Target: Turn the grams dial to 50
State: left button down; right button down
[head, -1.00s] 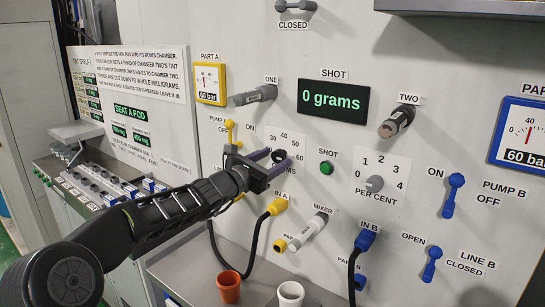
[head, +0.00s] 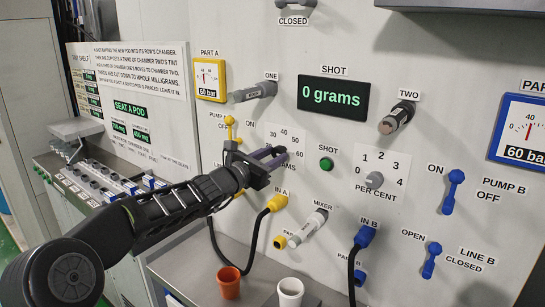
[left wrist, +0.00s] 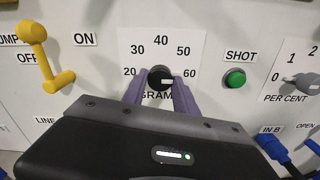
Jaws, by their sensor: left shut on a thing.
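The grams dial (left wrist: 160,77) is a small black knob on the white wall panel, below an arc of numbers from 20 to 60. A pale mark shows on its lower right side; I cannot tell exactly which number it points to. My left gripper (head: 274,155) is shut on the dial. Its two purple fingers stand on either side of the knob in the left wrist view (left wrist: 157,84). In the head view the fingers hide the knob. The shot display (head: 333,98) reads 0 grams. My right gripper is not in view.
A green shot button (head: 326,164) and the per cent dial (head: 374,180) are to the right. A yellow pump lever (left wrist: 42,55) is to the left. Hoses, a terracotta cup (head: 228,282) and a white cup (head: 290,292) are below.

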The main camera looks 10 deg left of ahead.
pick_arm(q)
jog(key=shift+n, duration=0.4)
jog(key=n, duration=0.3)
jog(key=n+p, duration=0.1)
jog(key=n, duration=0.4)
jog(key=shift+p, duration=0.3)
dwell(0.4)
jog(key=c, duration=1)
grip_release()
jog(key=shift+o, duration=0.2)
